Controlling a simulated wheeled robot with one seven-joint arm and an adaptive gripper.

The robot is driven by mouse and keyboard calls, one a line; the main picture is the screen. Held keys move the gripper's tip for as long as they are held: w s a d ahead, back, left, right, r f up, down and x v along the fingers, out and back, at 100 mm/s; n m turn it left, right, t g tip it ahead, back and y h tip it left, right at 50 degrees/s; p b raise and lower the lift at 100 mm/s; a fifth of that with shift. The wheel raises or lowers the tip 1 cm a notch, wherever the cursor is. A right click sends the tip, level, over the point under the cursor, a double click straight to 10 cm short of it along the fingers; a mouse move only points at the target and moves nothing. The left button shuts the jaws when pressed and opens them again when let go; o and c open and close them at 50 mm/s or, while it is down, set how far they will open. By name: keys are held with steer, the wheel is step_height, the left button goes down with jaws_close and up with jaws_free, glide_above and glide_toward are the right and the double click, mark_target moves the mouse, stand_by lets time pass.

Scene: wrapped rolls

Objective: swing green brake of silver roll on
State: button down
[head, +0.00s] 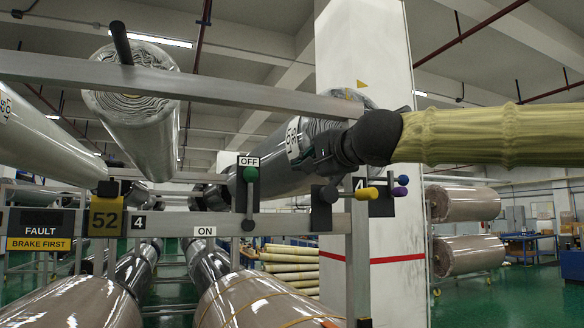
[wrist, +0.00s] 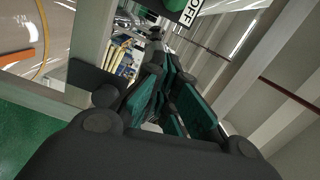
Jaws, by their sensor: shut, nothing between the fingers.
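The green brake knob (head: 250,174) tops a lever that stands upright on a dark plate below the OFF label (head: 249,161); the ON label (head: 204,231) is lower left. The green knob (wrist: 148,16) also shows at the top of the wrist view, beside the OFF label (wrist: 187,10). A silver wrapped roll (head: 140,105) lies behind the upper rail at the left. My gripper (head: 307,160) is right of the green knob, apart from it, pointing left. In the wrist view its fingers (wrist: 160,70) are shut and empty. My arm hides part of the roll behind it.
A yellow-knobbed lever (head: 368,193) and purple knob (head: 402,180) sit below my arm. A white pillar (head: 365,90) stands behind.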

mark_target(250, 195)
steer(key=w+a+p, duration=0.2)
steer(key=w+a, duration=0.5)
steer(key=shift+w+f+p, duration=0.25)
steer(key=shift+f+p, duration=0.05)
steer(key=shift+f, duration=0.15)
